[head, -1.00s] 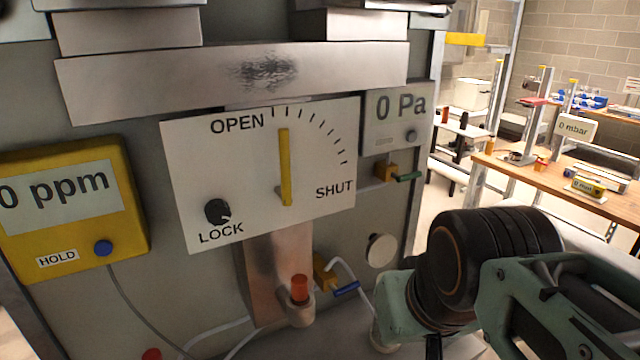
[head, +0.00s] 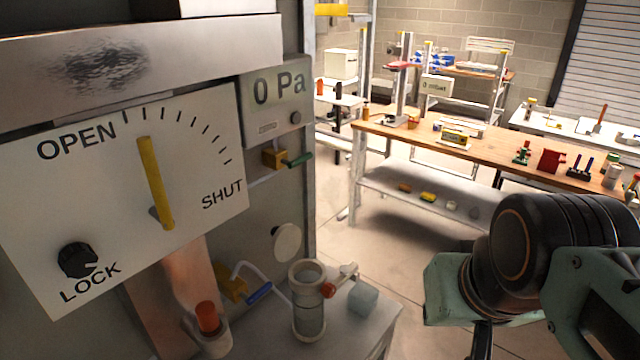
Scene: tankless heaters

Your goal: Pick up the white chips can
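I cannot make out for certain a white chips can in the head view. A small pale cylinder (head: 612,175) stands at the right end of the wooden bench, too small to identify. A grey-white cylindrical vessel (head: 308,310) with an open top and a red side fitting stands close by on a grey surface. My arm, mint green and black, fills the lower right. My gripper's fingers do not show.
The panel (head: 130,190) with an OPEN/SHUT dial fills the left side, close to me. The wooden bench (head: 490,148) crosses the room ahead, with a red box (head: 551,160) and other items on it. Clear floor (head: 380,240) lies between.

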